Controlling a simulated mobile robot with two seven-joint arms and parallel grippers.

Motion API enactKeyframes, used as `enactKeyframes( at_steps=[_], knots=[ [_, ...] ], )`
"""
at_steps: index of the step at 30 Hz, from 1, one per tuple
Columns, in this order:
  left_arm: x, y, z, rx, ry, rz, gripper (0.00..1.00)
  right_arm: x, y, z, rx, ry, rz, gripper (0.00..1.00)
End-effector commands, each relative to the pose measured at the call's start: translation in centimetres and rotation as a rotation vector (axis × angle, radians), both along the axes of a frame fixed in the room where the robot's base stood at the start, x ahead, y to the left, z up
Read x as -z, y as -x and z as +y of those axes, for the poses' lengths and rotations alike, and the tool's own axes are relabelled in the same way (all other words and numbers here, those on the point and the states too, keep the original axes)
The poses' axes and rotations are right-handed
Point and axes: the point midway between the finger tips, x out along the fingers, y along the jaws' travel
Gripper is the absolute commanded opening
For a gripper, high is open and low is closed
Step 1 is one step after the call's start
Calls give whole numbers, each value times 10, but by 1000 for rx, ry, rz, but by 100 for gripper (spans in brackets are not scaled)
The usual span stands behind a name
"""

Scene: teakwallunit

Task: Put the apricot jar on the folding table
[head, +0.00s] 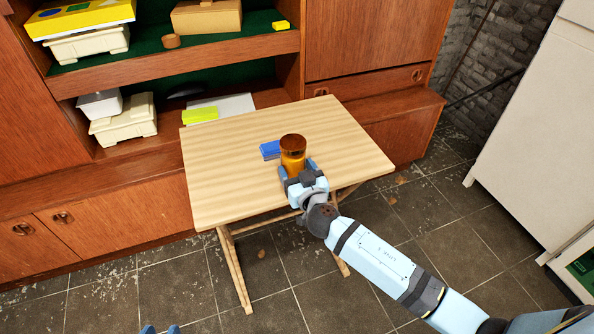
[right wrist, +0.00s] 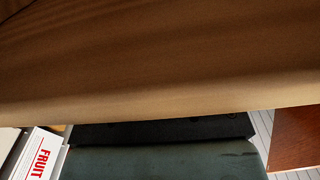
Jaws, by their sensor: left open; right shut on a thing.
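The apricot jar (head: 292,150), amber with a darker brown top, is upright over the middle of the folding table (head: 230,170), a light striped wooden top on folding legs. My right gripper (head: 297,171) is shut on the jar from the near side. I cannot tell whether the jar's base touches the tabletop; the gripper hides its lower part.
A blue box (head: 270,150) lies just left of the jar. The table stands against a wooden wall unit (head: 120,195) whose shelves hold boxes and trays. A white cabinet (head: 535,110) is at the right. The right wrist view shows a white item (right wrist: 40,155) lettered FRUIT. Much of the tabletop is clear.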

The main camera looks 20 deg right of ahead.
Motion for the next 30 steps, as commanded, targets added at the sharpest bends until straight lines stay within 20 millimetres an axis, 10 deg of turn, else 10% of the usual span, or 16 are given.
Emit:
enactKeyframes(
  at_steps=[3,4,7,19,30],
  knots=[
    [7,0,0,1,3,1,43,5,0,0,0,-1,-2,26],
    [5,0,0,1,3,1,43,4,0,0,0,0,0,74],
    [3,0,0,2,3,0,43,3,0,0,0,0,0,95],
    [-5,0,0,1,-1,-2,43,-3,1,0,0,0,1,95],
    [5,0,0,0,-1,3,43,2,78,-2,1,-4,3,95]
  ],
)
